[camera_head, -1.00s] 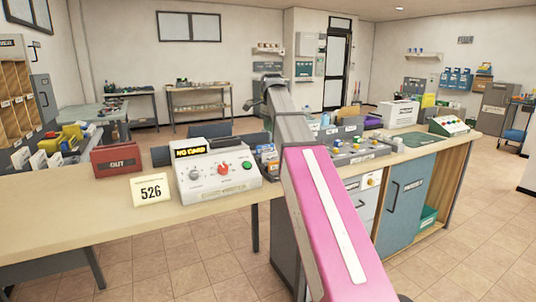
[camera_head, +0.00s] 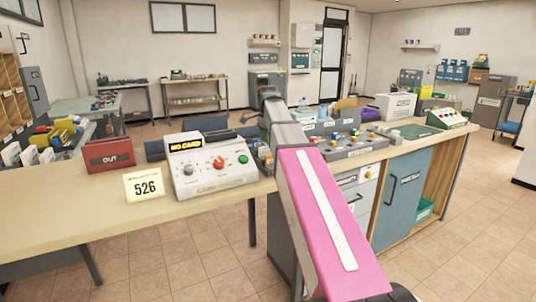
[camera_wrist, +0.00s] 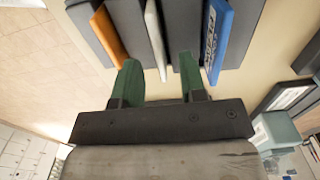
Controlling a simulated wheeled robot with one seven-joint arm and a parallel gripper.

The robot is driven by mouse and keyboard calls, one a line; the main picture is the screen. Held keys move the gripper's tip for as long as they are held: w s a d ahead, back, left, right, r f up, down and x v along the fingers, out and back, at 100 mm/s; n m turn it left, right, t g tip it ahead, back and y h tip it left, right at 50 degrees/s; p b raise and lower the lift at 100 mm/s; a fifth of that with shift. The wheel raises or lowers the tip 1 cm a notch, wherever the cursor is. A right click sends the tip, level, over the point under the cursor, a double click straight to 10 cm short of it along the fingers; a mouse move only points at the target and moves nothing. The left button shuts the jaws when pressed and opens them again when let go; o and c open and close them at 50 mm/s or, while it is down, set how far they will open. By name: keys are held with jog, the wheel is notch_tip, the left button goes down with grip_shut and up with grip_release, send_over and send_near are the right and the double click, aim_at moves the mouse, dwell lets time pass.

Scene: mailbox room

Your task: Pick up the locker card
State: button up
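In the wrist view, a dark rack (camera_wrist: 100,45) holds upright cards: an orange one (camera_wrist: 108,36), a white one (camera_wrist: 155,40) and a blue one (camera_wrist: 214,38) with white lettering. The lettering is too unclear to tell which is the locker card. My gripper (camera_wrist: 158,68) has two green fingers spread apart. The white card's end lies between them in the picture, and I see no finger touching it. The blue card is just right of the right finger. In the head view, my arm hides the gripper and most of the rack.
On the counter (camera_head: 60,215) stand a white machine (camera_head: 212,165) with a "NO CARD" display, a 526 sign (camera_head: 143,184) and a red OUT box (camera_head: 108,154). A grey button panel (camera_head: 355,146) lies right of my arm. The tiled floor (camera_head: 170,265) in front is open.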

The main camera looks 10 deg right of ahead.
aim_at(268, 152)
jog(key=shift+s+f, duration=0.1)
jog(key=shift+f, duration=1.3)
grip_shut()
